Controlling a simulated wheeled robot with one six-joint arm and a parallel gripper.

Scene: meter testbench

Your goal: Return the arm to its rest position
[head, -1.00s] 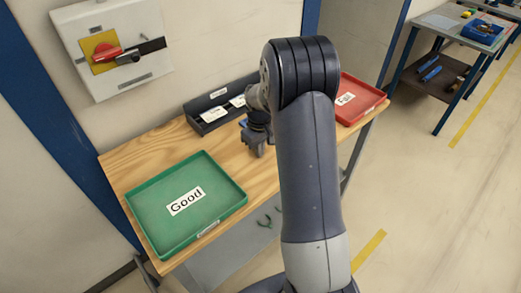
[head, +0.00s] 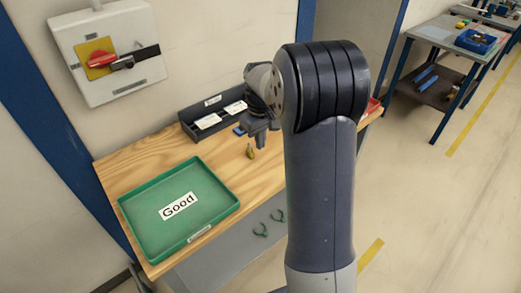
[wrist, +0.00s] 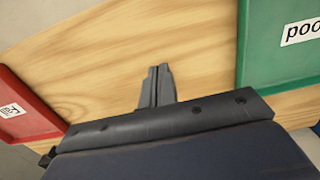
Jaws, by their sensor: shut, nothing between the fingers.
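My arm rises in front of the bench in the head view, and its upper link covers much of the right side. My gripper (head: 257,138) points down over the wooden bench top. In the wrist view the two fingers of my gripper (wrist: 158,72) are together with nothing between them, above bare wood. In the head view a small yellow-brown item (head: 250,151) shows just below the gripper; I cannot tell what it is.
An empty green tray marked "Good" (head: 150,238) is at the bench's left. A dark labelled holder (head: 187,131) stands at the back, with a switch box (head: 88,82) above.

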